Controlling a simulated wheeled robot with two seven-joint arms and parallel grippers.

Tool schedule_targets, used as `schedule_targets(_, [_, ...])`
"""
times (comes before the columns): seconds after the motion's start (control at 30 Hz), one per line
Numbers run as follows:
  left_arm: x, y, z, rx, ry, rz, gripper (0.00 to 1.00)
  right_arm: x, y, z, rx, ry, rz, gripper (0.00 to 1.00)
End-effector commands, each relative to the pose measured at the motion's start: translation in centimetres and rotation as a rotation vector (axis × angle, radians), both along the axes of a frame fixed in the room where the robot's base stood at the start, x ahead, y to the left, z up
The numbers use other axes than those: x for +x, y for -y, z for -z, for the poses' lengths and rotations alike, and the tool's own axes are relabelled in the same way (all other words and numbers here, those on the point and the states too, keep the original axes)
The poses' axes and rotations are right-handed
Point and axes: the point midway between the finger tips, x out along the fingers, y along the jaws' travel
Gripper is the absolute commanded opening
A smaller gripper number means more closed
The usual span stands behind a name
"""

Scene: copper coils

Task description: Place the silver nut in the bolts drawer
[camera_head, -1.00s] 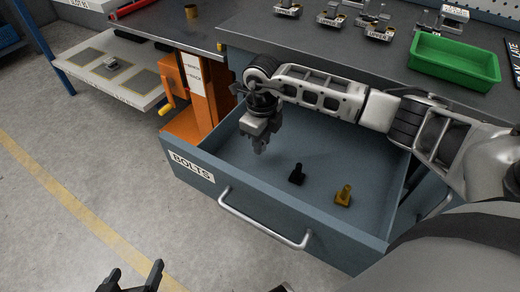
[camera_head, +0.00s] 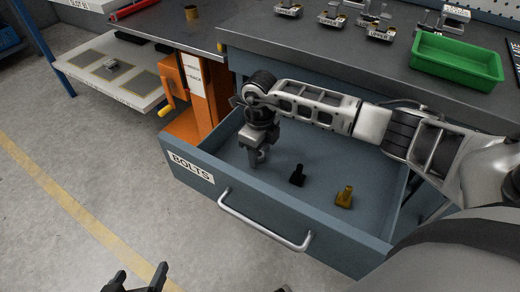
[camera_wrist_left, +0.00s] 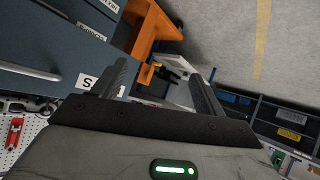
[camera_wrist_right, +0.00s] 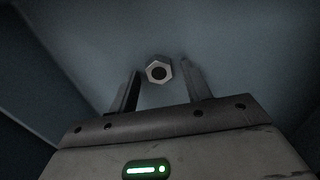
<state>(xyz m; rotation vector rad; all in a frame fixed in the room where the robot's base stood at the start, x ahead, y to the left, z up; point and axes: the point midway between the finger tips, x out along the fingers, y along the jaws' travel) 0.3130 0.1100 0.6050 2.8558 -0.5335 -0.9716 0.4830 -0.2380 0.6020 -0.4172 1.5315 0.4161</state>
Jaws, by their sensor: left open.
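The open bolts drawer (camera_head: 262,210), labelled BOLTS, is blue-grey. My right gripper (camera_head: 254,163) points down inside it, towards its left part. In the right wrist view, the silver hexagonal nut (camera_wrist_right: 158,69) shows its dark hole between and just beyond the fingertips of my right gripper (camera_wrist_right: 160,75). The fingers are apart, with gaps on both sides of the nut. The nut cannot be made out in the head view. My left gripper (camera_head: 138,278) is open and empty, outside the drawer at the lower left; it also shows in the left wrist view (camera_wrist_left: 160,75).
A black bolt (camera_head: 298,175) and a brass bolt (camera_head: 344,197) stand in the drawer, right of my right gripper. The drawer handle (camera_head: 265,225) juts out in front. A green tray (camera_head: 456,62) is on the worktop behind. Open floor lies to the left.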

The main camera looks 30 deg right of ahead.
Motion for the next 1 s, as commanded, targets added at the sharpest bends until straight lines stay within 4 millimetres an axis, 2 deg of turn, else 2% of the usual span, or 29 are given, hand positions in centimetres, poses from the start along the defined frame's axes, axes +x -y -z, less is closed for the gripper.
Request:
schedule_targets(0.17, [0.1,-0.1,-0.5,0.002,0.005,-0.002,0.72,0.0,0.0,-0.6,0.000,0.000,0.000,0.48])
schedule_targets(0.27, [0.2,-0.2,-1.0,0.003,0.016,-0.005,0.72,0.1,0.0,-1.9,0.000,0.004,0.000,0.48])
schedule_targets(0.47, [0.3,-0.7,-2.8,0.004,0.051,-0.021,0.72,0.1,0.1,-6.2,-0.001,0.005,0.000,0.48])
schedule_targets(0.7, [-0.2,-1.0,-3.6,0.009,0.063,-0.029,0.72,0.1,0.0,-10.7,-0.001,0.003,0.001,0.48])
schedule_targets(0.83, [-0.3,-1.0,-4.1,0.008,0.072,-0.031,0.72,0.0,0.0,-11.9,0.001,0.001,0.000,0.48])
schedule_targets(1.0, [-0.4,-1.0,-4.1,0.008,0.071,-0.032,0.72,0.0,0.0,-12.4,0.000,0.000,0.000,0.48])
